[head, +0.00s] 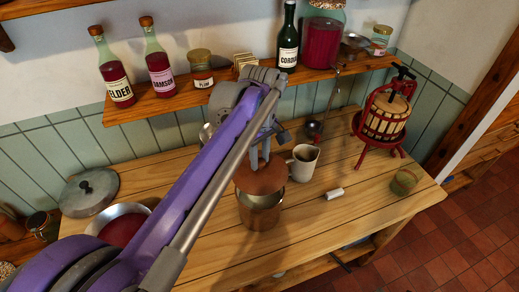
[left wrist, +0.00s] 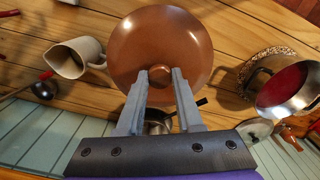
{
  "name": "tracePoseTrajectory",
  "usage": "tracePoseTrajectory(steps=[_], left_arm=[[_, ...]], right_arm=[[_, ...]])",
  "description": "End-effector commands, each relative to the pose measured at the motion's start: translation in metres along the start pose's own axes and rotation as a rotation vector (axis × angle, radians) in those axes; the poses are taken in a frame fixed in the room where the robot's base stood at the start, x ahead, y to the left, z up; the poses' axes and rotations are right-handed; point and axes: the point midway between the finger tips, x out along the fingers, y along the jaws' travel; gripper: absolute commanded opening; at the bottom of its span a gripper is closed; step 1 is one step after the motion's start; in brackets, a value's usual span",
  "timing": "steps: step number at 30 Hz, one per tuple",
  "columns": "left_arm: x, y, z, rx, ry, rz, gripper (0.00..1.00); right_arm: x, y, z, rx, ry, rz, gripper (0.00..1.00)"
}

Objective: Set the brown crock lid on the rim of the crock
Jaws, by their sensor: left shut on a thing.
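The brown crock lid (head: 262,180) is a round, glossy disc with a small knob. My left gripper (head: 262,158) points down and is shut on the lid's knob. In the left wrist view the lid (left wrist: 155,38) fills the top middle, with the fingertips (left wrist: 162,78) on either side of its knob. The crock (head: 260,214), a shiny brownish vessel, stands on the table under the lid. The lid hides the crock in the left wrist view. My right gripper is not in view.
A cream jug (head: 303,163) stands close right of the crock, a white piece (head: 334,193) beyond it. A pan of red liquid (head: 122,219) and a grey lid (head: 89,190) are left. A press (head: 384,118) stands at right; bottles line the shelf (head: 160,101) behind.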

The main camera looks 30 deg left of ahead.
Motion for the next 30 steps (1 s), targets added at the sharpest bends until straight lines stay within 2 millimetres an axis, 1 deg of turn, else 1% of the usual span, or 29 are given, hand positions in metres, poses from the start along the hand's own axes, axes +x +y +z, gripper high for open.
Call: tracePoseTrajectory(steps=[8,15,19,24,30], left_arm=[[0.021,-0.001,0.000,0.000,-0.001,-0.003,0.00],[0.048,-0.001,0.001,0.000,-0.001,-0.003,0.00],[0.061,-0.001,0.001,0.000,-0.001,-0.003,0.00],[0.068,0.000,0.000,0.000,0.000,-0.001,0.00],[0.067,0.000,0.000,0.000,0.000,0.000,0.00]], right_arm=[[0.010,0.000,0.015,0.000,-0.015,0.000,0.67],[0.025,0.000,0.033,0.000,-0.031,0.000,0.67],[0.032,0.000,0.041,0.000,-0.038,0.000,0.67],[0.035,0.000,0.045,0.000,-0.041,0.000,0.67],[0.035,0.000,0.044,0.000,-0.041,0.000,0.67]])
